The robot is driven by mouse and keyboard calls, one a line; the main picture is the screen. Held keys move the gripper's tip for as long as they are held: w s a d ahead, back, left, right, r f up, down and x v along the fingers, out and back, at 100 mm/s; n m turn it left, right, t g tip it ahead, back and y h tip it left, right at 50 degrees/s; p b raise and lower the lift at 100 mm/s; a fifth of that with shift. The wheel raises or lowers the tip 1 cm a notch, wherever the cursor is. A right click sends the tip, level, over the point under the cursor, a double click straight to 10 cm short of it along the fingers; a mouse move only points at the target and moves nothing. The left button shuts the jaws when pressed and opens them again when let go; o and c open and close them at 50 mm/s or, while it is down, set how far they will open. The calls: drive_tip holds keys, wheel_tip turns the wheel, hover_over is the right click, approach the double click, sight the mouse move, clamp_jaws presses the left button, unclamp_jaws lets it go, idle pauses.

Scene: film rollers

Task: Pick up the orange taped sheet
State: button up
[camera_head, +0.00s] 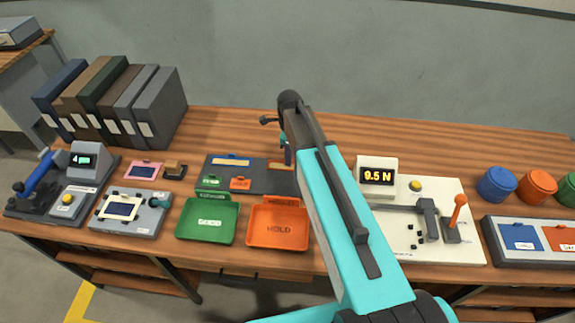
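A dark board (222,171) lies mid-table. At its right end an orange-edged piece (277,166), which looks like the orange taped sheet, shows partly; my arm hides the rest. A tan-edged piece (231,160) lies to its left on the same board. My gripper (287,157) hangs from the dark wrist at the end of my teal arm, pointing down over or beside the orange-edged piece. Its fingers are small and partly hidden, so I cannot tell whether they are open or touch the piece.
A green tray (208,222) and an orange HOLD tray (277,228) stand in front of the board. A grey fixture (130,213) and a pink-framed piece (142,170) are left. A white station reading 9.5 N (378,177) stands right. Binders (160,105) stand back left; the back middle is clear.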

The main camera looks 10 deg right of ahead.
clamp_jaws()
drive_tip(key=shift+r, duration=0.2)
wheel_tip(320, 180, up, 10)
drive_tip(key=b, duration=0.2)
drive_tip(key=shift+f+b, duration=0.15)
drive_tip(key=shift+b, duration=0.25)
idle(0.4)
idle(0.5)
